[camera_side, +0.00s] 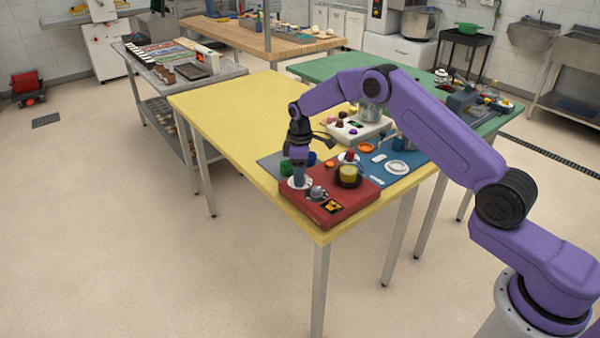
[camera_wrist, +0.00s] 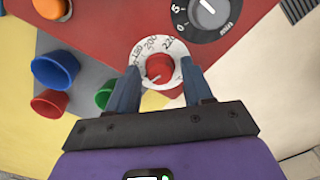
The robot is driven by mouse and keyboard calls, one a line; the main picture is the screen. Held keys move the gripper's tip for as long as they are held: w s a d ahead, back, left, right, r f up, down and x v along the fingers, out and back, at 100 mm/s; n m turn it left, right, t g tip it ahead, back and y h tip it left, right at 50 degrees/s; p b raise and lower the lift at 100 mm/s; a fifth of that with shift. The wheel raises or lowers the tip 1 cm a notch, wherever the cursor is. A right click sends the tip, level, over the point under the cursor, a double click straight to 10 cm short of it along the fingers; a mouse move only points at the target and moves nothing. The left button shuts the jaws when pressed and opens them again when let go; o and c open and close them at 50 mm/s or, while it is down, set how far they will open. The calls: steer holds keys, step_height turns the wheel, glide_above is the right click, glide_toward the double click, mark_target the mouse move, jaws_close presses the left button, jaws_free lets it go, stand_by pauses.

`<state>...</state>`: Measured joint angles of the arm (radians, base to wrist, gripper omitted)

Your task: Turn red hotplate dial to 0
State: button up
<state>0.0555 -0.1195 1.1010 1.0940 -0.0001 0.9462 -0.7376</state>
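The red hotplate (camera_side: 345,205) sits at the near corner of the yellow table, and its red top also shows in the wrist view (camera_wrist: 105,22). Its red dial knob (camera_wrist: 159,66) stands on a white ring (camera_wrist: 150,43) with numbers around 200 at its upper side. A small pointer mark on the knob points to the lower left; no 0 is readable on this ring. My gripper (camera_wrist: 161,68) points down over the dial, also in the side view (camera_side: 299,180). Its fingers are apart on either side of the knob, with white ring visible between. The finger-side contact is unclear.
A dark grey dial (camera_wrist: 208,12) lies close by at the upper right in the wrist view. A pan (camera_side: 350,177) with yellow contents sits on the hotplate.

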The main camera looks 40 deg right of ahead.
steer(key=shift+o, duration=0.2)
step_height(320, 180, up, 17)
steer(key=shift+r, duration=0.2)
stand_by(0.5)
steer(key=s+a+r+n, duration=0.1)
steer(key=s+a+r, duration=0.1)
steer(key=s+a, duration=0.35)
steer(key=s+a+r, duration=0.1)
steer(key=s+a, duration=0.1)
steer(key=s, duration=0.7)
steer(key=s+a+r+n, duration=0.15)
steer(key=s+a, duration=0.25)
steer(key=s, duration=0.4)
steer(key=s+d+f, duration=0.2)
steer(key=s+d, duration=0.2)
steer(key=s, duration=0.8)
steer(key=s+d+f, duration=0.2)
steer(key=s+d, duration=0.2)
steer(key=s, duration=0.9)
steer(key=shift+d+f+n, duration=0.15)
steer(key=shift+d+n, duration=0.2)
steer(key=shift+n, duration=0.1)
